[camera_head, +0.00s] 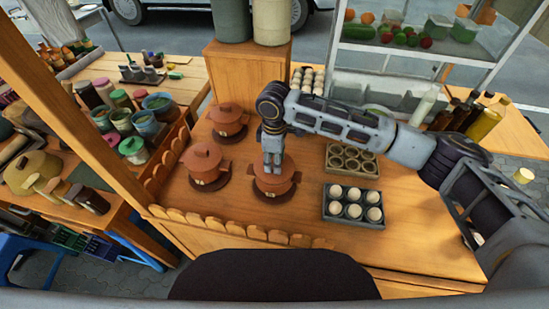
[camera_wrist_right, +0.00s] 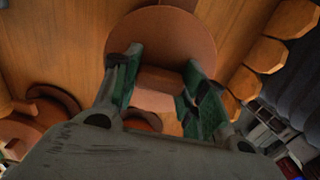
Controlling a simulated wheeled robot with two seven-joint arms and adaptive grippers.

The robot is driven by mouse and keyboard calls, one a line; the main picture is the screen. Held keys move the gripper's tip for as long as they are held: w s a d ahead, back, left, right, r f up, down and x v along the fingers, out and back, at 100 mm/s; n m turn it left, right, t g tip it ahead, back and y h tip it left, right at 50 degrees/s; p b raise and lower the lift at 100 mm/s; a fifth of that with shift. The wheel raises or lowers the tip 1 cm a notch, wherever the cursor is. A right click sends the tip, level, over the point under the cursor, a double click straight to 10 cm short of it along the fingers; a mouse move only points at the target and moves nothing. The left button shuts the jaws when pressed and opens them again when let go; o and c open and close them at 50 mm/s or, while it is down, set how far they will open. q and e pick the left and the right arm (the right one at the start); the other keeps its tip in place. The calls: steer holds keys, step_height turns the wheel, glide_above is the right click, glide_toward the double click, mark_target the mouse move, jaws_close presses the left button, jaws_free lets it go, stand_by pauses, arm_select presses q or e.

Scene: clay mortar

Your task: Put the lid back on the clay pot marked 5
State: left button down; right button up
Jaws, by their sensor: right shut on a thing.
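Three reddish-brown clay pots stand on dark round mats: a back pot (camera_head: 228,118), a left pot (camera_head: 202,160) and a front pot (camera_head: 281,181). The back and left pots wear knobbed lids. Small pale labels show on the pots, but their numbers are too small to read. My right gripper (camera_head: 272,163) points down over the front pot and is shut. In the right wrist view, its green-padded fingers (camera_wrist_right: 157,88) close on a brown block-like knob, with the round lid (camera_wrist_right: 165,35) around it. Whether this lid touches the front pot is hard to tell. My left gripper is not in view.
Two dark trays, one with empty cups (camera_head: 352,160) and one with white round items (camera_head: 354,205), stand right of the front pot. A low scalloped wooden edge (camera_head: 235,228) runs along the front. Bottles (camera_head: 485,120) stand at the right. Bare counter lies between pots and trays.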

steer(key=p, duration=0.2)
steer(key=shift+r+p, duration=0.1)
steer(key=shift+p, duration=0.2)
stand_by(2.9)
steer(key=shift+f+p, duration=0.2)
steer(key=shift+p, duration=1)
stand_by(2.2)
stand_by(0.4)
steer(key=o, duration=1.1)
steer(key=shift+o, duration=0.7)
steer(key=o, duration=0.4)
